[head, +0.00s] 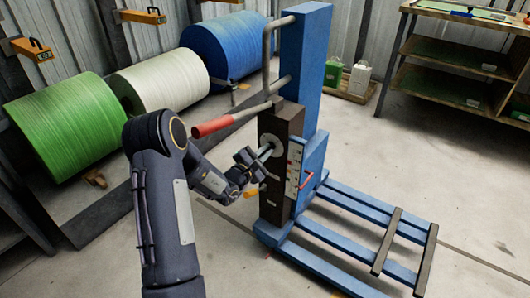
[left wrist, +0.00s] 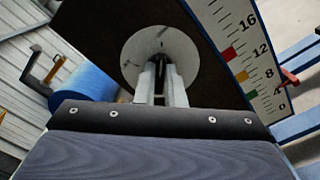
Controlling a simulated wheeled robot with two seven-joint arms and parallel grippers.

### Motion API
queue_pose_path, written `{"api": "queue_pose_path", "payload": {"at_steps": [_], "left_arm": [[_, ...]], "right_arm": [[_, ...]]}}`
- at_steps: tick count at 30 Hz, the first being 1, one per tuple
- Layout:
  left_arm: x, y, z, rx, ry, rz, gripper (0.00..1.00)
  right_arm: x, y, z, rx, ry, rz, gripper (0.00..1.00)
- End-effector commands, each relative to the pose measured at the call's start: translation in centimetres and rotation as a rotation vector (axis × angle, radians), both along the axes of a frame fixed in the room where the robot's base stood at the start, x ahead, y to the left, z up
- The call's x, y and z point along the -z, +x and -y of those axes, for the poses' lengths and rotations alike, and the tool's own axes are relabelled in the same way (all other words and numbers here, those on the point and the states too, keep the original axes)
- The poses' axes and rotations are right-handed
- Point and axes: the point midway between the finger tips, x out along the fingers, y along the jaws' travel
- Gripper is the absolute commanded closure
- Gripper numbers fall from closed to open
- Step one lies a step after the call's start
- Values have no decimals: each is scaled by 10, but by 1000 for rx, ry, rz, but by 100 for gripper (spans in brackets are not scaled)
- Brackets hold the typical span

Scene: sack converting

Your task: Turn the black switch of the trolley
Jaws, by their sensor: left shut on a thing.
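The blue trolley (head: 305,65) stands in the middle of the head view, with a dark box (head: 285,122) on its left side. A round pale plate (head: 271,146) sits on the box. My left gripper (head: 264,153) reaches the plate from the left. In the left wrist view my left gripper (left wrist: 161,75) is shut on the black switch (left wrist: 161,62) at the middle of the round plate (left wrist: 138,60). The fingers hide most of the switch, so its angle is hard to tell. My right gripper is not in view.
A red-ended lever (head: 212,125) sticks out from the trolley above my left forearm. Green (head: 65,122), white and blue rolls lie behind left. The floor at front right is clear beyond the forks (head: 350,210).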

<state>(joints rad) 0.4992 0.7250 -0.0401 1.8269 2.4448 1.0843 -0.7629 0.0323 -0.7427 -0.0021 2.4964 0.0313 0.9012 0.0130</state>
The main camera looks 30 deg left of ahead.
Motion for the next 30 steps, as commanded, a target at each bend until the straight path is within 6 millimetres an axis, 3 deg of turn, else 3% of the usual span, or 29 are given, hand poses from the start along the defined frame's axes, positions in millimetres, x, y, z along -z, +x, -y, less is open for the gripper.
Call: {"api": "queue_pose_path", "payload": {"at_steps": [2,3,7,17,30], "left_arm": [[0,0,0,1,2,-1,100],[0,0,0,0,2,-1,86],[0,0,0,0,1,-1,69],[0,-4,-1,-1,0,-2,69],[0,-69,-6,-1,0,-3,69]], "right_arm": [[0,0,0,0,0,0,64],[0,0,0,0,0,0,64],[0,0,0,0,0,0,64],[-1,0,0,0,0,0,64],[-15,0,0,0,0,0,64]]}}
